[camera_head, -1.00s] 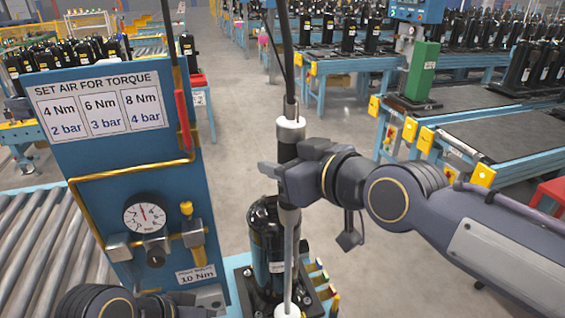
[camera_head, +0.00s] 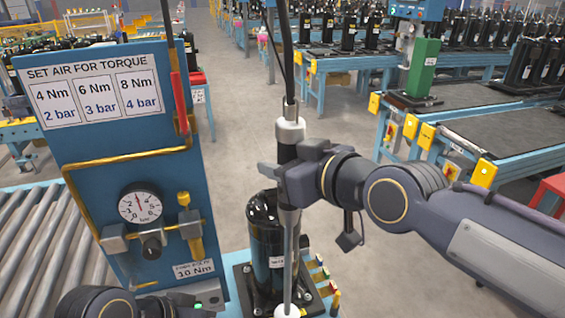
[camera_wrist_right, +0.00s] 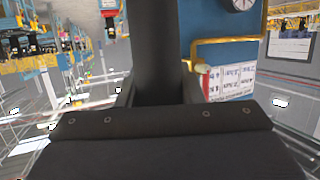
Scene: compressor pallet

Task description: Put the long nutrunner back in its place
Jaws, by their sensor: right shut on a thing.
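The long nutrunner (camera_head: 288,152) hangs upright in the head view, with a white collar near its top and a long thin shaft running down to a white end at the bottom edge. A dark hose rises from its top. My right gripper (camera_head: 288,186) is shut around its body at mid-height. In the right wrist view the dark nutrunner body (camera_wrist_right: 158,50) stands between the fingers. A black compressor (camera_head: 266,240) stands just behind the shaft; whether they touch cannot be told. My left gripper (camera_head: 192,300) shows only partly at the bottom left; its fingers are unclear.
A blue panel (camera_head: 105,135) with a torque chart, gauge (camera_head: 140,207) and yellow pipe stands left. Coloured small parts (camera_head: 322,272) sit beside the compressor. Benches with compressors (camera_head: 500,130) stand at the right; grey floor lies between.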

